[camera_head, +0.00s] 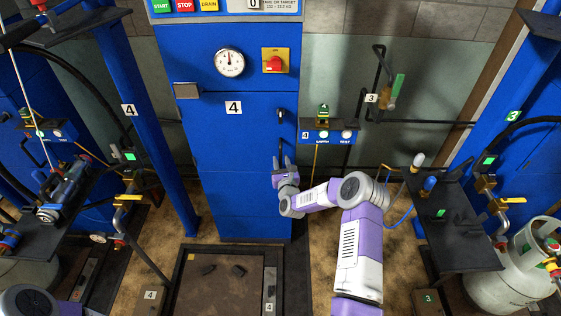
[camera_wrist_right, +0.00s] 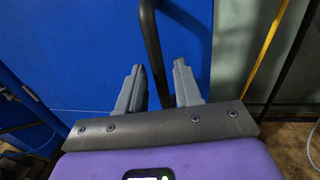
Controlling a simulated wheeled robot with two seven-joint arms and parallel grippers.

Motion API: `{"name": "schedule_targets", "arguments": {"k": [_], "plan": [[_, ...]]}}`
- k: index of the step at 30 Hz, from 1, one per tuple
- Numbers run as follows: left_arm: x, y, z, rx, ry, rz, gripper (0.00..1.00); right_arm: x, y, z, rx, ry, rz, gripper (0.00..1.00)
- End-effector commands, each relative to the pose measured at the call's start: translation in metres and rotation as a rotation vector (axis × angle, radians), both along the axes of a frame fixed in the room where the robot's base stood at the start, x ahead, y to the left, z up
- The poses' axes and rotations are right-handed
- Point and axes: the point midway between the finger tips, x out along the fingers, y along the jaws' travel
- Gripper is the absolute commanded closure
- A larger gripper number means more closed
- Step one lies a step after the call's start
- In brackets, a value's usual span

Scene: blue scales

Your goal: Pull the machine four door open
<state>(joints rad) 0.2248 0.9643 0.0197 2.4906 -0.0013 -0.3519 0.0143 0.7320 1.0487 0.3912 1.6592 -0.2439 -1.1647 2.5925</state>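The machine four door is the tall blue cabinet front (camera_head: 228,150) with a "4" label, and it looks shut. Its dark vertical handle (camera_head: 281,116) is at the door's right side; the lower part is hard to make out in the head view. My right gripper (camera_head: 284,162) is at the handle's lower end. In the right wrist view, the dark handle bar (camera_wrist_right: 151,45) runs down between the two grey fingers (camera_wrist_right: 158,82). The fingers are apart, with gaps to the bar, so the gripper is open around it. My left gripper is out of view.
A dark-framed platform (camera_head: 181,284) lies on the floor before the cabinet. A small blue control box (camera_head: 329,134) hangs right of the door. A black side table (camera_head: 452,235) with fittings stands at right, beside a white gas cylinder (camera_head: 510,275). Blue posts flank the cabinet.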

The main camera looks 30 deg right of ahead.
Motion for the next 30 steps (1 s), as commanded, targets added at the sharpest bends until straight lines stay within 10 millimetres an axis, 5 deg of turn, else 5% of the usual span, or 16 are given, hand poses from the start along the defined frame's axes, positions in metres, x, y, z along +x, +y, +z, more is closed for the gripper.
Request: {"name": "schedule_targets", "arguments": {"k": [14,21,30], "plan": [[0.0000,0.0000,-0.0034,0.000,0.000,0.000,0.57,0.0142,-0.0049,-0.0003,0.001,0.002,0.001,0.66],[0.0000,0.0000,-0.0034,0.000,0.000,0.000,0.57,0.0140,-0.0048,-0.0002,0.001,0.002,0.001,0.99],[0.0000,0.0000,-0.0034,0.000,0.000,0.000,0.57,0.0139,-0.0048,-0.0002,0.001,0.002,0.000,1.00]]}}
